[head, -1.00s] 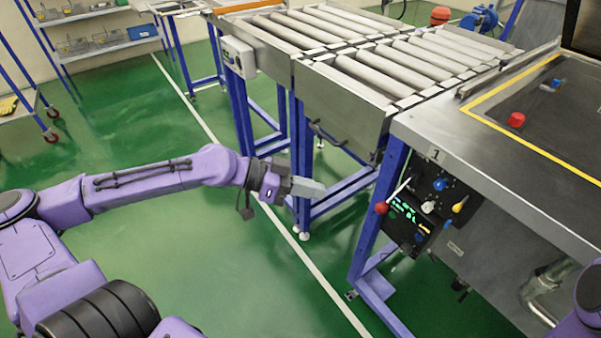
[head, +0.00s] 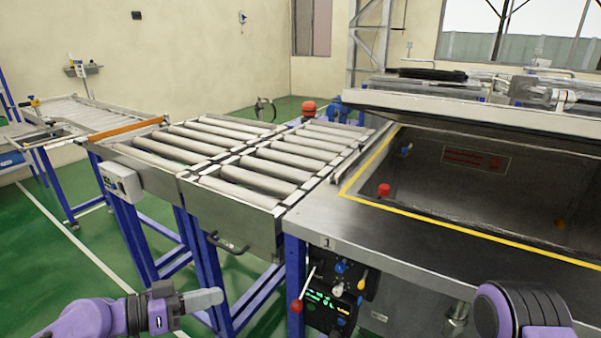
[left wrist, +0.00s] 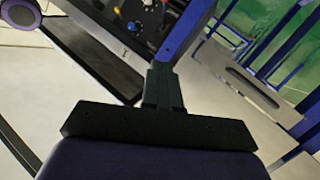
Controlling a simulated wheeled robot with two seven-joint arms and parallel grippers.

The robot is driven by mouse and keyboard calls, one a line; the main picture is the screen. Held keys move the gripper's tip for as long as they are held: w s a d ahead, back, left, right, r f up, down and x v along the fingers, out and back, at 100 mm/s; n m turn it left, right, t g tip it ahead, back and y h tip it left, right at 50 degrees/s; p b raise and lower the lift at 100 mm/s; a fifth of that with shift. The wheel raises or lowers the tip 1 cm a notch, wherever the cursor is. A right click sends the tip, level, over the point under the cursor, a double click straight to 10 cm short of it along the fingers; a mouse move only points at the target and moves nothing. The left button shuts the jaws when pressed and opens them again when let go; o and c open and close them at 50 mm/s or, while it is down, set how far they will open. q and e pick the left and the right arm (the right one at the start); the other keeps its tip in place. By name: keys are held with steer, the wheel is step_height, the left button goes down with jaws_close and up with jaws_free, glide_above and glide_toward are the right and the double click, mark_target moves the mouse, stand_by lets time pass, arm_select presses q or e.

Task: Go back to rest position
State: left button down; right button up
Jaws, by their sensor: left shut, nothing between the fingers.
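My left gripper (head: 208,298) is at the lower left of the head view, in front of the blue legs of the roller conveyor. Its fingers are shut together with nothing between them. In the left wrist view my left gripper (left wrist: 163,90) also shows shut and empty, with a blue leg beyond its tips. My right arm shows at the lower right of the head view, but its fingers are out of the picture.
A roller conveyor (head: 232,227) stands ahead. To its right is a steel machine (head: 375,240) with a raised lid (head: 480,110). Its control panel (head: 335,295) has a red-knobbed lever (head: 296,306). Green floor (head: 45,270) is open at left.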

arm_select(q)
step_height(320, 180, down, 9)
steer(key=w+n+t+y, duration=0.2)
steer(key=n+y, duration=0.5)
steer(key=n, duration=0.9)
steer(key=s+a+f+n+g+y+p, duration=0.1)
steer(key=s+a+f+g+y, duration=0.15)
steer(key=f, duration=0.35)
steer(key=s+a+f+n+g+y, duration=0.1)
steer(key=s+f+y, duration=0.1)
steer(key=s+f, duration=0.25)
steer(key=s+a+f+m+g+y, duration=0.2)
steer(key=s+f, duration=0.3)
steer(key=s, duration=0.4)
steer(key=s+a+f+m+g+y+p, duration=0.1)
steer(key=s+f, duration=0.4)
steer(key=s, duration=0.5)
steer(key=shift+a+f+m+g+y, duration=0.35)
steer(key=shift+a+m+g+y, duration=0.3)
steer(key=shift+a+m+y, duration=0.45)
steer(key=shift+a+h, duration=0.1)
steer(key=shift+h, duration=0.15)
